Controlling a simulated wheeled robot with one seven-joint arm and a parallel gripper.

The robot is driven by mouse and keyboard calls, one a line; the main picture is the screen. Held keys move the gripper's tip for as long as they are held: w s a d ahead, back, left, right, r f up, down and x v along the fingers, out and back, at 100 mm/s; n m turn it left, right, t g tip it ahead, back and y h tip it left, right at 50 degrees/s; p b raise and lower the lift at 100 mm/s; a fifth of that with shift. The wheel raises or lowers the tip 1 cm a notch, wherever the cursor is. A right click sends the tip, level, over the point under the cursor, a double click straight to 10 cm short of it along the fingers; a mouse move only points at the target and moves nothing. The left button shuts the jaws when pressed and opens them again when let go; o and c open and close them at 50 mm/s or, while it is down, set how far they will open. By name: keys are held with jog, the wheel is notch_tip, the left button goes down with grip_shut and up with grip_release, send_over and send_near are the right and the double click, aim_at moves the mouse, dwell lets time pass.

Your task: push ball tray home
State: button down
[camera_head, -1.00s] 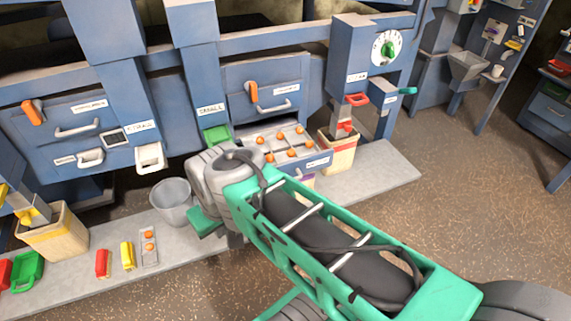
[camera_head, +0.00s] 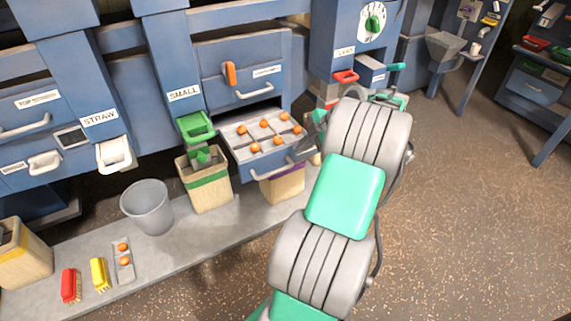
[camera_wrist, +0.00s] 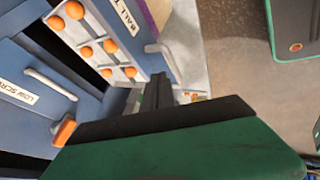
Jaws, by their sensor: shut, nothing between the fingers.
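The ball tray (camera_head: 262,168) is a blue drawer with a pale top holding several orange balls, and it stands pulled out below the cabinet's upper drawer. In the wrist view the tray's labelled front (camera_wrist: 128,38) and its light handle (camera_wrist: 163,49) show at upper middle. My gripper (camera_head: 314,132) is at the right front of the tray, partly hidden behind my arm. In the wrist view my gripper (camera_wrist: 158,90) is shut and empty, its dark fingertips close to the tray's front, just below the handle. I cannot tell whether they touch.
An upper drawer with an orange latch (camera_head: 230,73) is above the tray. A green chute (camera_head: 196,126) and a bin (camera_head: 206,190) stand left of it. Another bin (camera_head: 284,186) stands under the tray. A grey bucket (camera_head: 148,208) is further left. The floor at right is clear.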

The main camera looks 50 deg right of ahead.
send_near(274, 167)
jog(key=x, duration=0.4)
jog(key=shift+w+a+f, duration=0.1)
jog(key=shift+w+f, duration=0.05)
jog(key=shift+f, duration=0.05)
